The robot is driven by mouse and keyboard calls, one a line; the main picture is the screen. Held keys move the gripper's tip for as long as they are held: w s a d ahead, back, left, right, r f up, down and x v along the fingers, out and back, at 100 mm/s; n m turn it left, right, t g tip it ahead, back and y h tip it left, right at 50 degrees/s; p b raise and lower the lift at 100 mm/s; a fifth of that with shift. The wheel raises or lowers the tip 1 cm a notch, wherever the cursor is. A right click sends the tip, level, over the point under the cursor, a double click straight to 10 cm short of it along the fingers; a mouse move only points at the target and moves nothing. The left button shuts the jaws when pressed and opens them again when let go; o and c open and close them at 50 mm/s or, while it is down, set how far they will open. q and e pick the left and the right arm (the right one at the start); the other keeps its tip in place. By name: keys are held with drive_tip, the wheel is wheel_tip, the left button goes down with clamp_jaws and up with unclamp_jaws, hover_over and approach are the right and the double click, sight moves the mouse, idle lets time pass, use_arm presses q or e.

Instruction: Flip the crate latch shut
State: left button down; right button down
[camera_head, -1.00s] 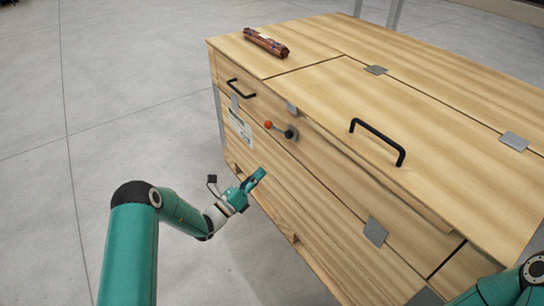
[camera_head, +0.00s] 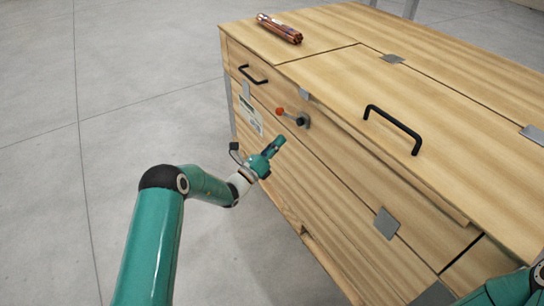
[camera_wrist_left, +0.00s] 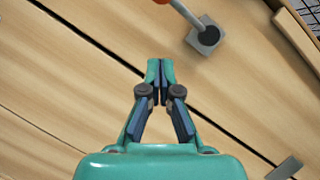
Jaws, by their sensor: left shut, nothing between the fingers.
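The wooden crate (camera_head: 350,195) fills the right half of the head view, with its lid closed. Its latch (camera_head: 293,117) is on the front face, a lever with a red knob on a dark pivot and grey plate. The lever points left and slightly up from the pivot. In the left wrist view the latch pivot (camera_wrist_left: 206,36) is at the top right, and the red knob is cut off by the top edge. My left gripper (camera_head: 279,142) is shut and empty, a little below the latch and apart from it; its fingertips (camera_wrist_left: 160,65) meet in the wrist view. My right gripper is out of view.
A bundle of copper tubes (camera_head: 280,28) lies on the crate's top at the far left. A black handle (camera_head: 393,128) stands up from the lid, and a smaller black handle (camera_head: 252,76) is on the front face. Open grey floor (camera_head: 100,70) lies left of the crate.

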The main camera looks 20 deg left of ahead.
sight(288, 116)
use_arm(q)
drive_tip(key=shift+w+a+r+b, duration=0.15)
drive_tip(key=shift+w+r+b, duration=0.05)
drive_tip(key=shift+w+r, duration=0.45)
drive_tip(key=shift+w+a+r+b, duration=0.2)
drive_tip(key=shift+w+r, duration=0.2)
drive_tip(key=shift+r, duration=0.35)
drive_tip(key=shift+w+a+r+b, duration=0.15)
drive_tip(key=shift+w+r+b, duration=0.05)
drive_tip(key=shift+w+r, duration=0.45)
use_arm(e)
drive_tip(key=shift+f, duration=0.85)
use_arm(q)
drive_tip(key=shift+s, duration=0.1)
